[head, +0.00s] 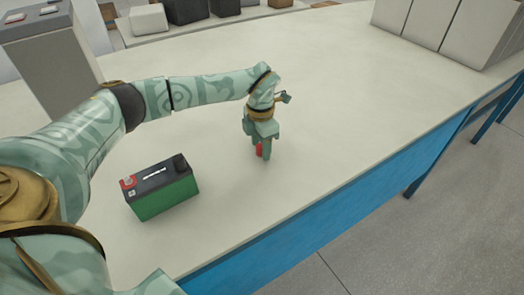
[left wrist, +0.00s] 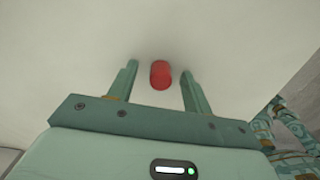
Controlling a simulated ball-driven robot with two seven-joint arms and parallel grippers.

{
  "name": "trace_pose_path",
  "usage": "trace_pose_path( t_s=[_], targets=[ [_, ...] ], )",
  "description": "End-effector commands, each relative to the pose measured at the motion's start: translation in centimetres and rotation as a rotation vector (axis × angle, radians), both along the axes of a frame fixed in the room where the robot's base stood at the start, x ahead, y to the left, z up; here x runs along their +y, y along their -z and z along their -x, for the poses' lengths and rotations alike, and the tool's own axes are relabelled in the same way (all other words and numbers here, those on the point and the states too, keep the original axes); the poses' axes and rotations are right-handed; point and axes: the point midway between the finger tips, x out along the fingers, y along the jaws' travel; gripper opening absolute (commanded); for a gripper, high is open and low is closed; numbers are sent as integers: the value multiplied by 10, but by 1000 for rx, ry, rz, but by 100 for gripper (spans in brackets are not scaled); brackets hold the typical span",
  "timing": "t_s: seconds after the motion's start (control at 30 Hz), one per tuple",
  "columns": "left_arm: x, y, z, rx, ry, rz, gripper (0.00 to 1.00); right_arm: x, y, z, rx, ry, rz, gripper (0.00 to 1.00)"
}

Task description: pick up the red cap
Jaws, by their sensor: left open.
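The red cap (left wrist: 161,75) lies on the pale tabletop in the left wrist view, between the two fingers of my left gripper (left wrist: 159,82). A gap shows on each side of it, so the fingers do not touch it. In the head view the cap (head: 259,150) shows as a small red patch, partly hidden by the fingers. My left gripper (head: 262,152) points down at the table there, open around the cap. My right gripper is not in view.
A green battery (head: 165,199) with a dark top and a red terminal stands left of the gripper. Pale boxes (head: 440,25) stand at the far right, and a tray (head: 130,40) of blocks lies at the back. The table (head: 360,100) right of the gripper is clear.

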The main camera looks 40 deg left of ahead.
Motion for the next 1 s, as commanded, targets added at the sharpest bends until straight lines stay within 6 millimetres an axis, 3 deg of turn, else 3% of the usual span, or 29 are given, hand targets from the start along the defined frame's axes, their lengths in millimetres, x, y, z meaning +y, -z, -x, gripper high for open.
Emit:
trace_pose_path(
  t_s=[0.13,0.3,0.73,0.87,1.0],
  targets=[
    [0,-3,0,-3,0,0,47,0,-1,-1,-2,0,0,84],
    [0,-3,0,-3,0,0,3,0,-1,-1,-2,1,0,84],
    [0,-7,-1,-4,0,1,3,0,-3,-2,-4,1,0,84],
    [0,-21,-1,-7,0,1,3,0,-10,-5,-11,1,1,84],
    [-6,-49,2,-9,4,1,3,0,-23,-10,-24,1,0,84]
  ],
)
